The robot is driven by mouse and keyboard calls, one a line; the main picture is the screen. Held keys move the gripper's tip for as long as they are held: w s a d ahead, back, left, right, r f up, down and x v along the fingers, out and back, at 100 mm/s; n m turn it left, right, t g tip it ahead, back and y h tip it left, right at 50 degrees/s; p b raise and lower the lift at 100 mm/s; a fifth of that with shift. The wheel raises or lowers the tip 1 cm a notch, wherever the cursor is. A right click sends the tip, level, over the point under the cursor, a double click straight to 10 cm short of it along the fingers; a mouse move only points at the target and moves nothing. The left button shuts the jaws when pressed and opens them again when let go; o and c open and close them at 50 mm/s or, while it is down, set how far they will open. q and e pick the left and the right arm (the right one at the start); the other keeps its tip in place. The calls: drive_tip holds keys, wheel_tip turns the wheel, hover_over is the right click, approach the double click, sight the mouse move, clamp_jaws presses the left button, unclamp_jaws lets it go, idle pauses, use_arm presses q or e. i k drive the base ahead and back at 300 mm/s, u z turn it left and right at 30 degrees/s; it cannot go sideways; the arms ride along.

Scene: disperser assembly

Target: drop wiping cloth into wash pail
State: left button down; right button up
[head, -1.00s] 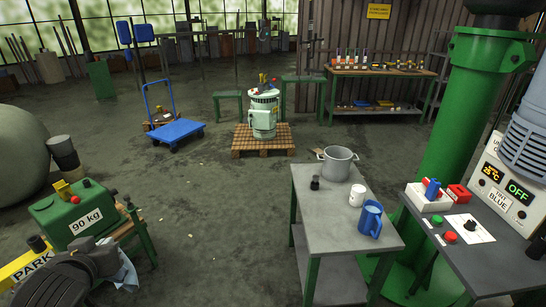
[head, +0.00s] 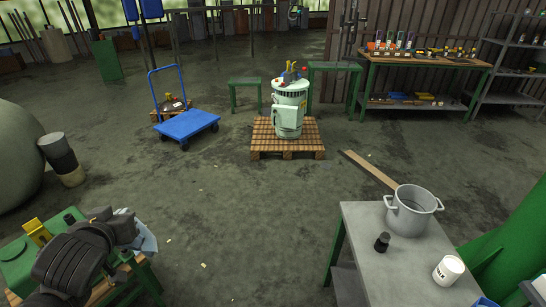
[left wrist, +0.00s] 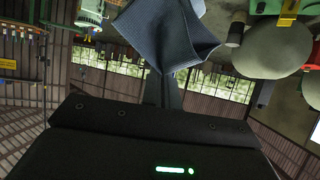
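My left gripper (head: 128,228) is at the lower left of the head view, over the green-topped bench. It is shut on the blue-grey wiping cloth (head: 146,236), which hangs from it. In the left wrist view the cloth (left wrist: 165,32) spreads beyond the fingers (left wrist: 162,92) and hides their tips. The wash pail is a grey metal pot (head: 412,213) with two side handles and an open top. It stands upright at the far end of the grey table (head: 372,262), well to the right of my left gripper. My right gripper is not in view.
Bare floor (head: 235,220) separates bench and table. A blue cart (head: 188,124) and a loaded pallet (head: 287,152) stand farther back.

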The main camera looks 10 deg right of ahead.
sight(412, 207)
drive_tip(key=i, duration=1.9)
drive_tip(key=z, duration=3.5)
drive_tip(key=i, duration=0.5)
drive_tip(key=z, duration=0.1)
